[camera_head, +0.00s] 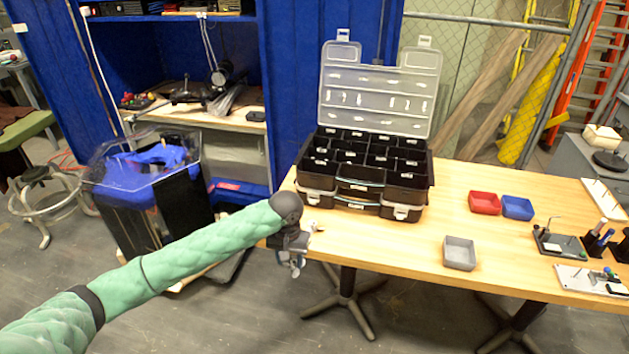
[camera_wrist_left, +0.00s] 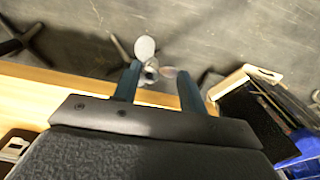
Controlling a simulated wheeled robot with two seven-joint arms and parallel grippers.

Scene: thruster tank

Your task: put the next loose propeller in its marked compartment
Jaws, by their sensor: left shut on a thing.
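My left gripper (camera_head: 291,246) is shut on a small pale grey propeller (camera_head: 296,263), just off the front left edge of the table. The propeller shows in the left wrist view (camera_wrist_left: 146,48) between the two fingers (camera_wrist_left: 155,82), over the floor. The black organizer box (camera_head: 350,183) stands to the right of and behind the gripper, with its clear lid (camera_head: 378,92) raised. Its compartments carry small white labels, too small to read. I cannot tell what lies inside them. My right gripper is not in view.
The wooden table (camera_head: 400,245) is mostly bare in front of the box. A grey bin (camera_head: 459,253), a red bin (camera_head: 484,203) and a blue bin (camera_head: 517,207) sit to the right. Small fixtures (camera_head: 560,243) stand at the right end. A clear-sided tank (camera_head: 145,180) stands at left.

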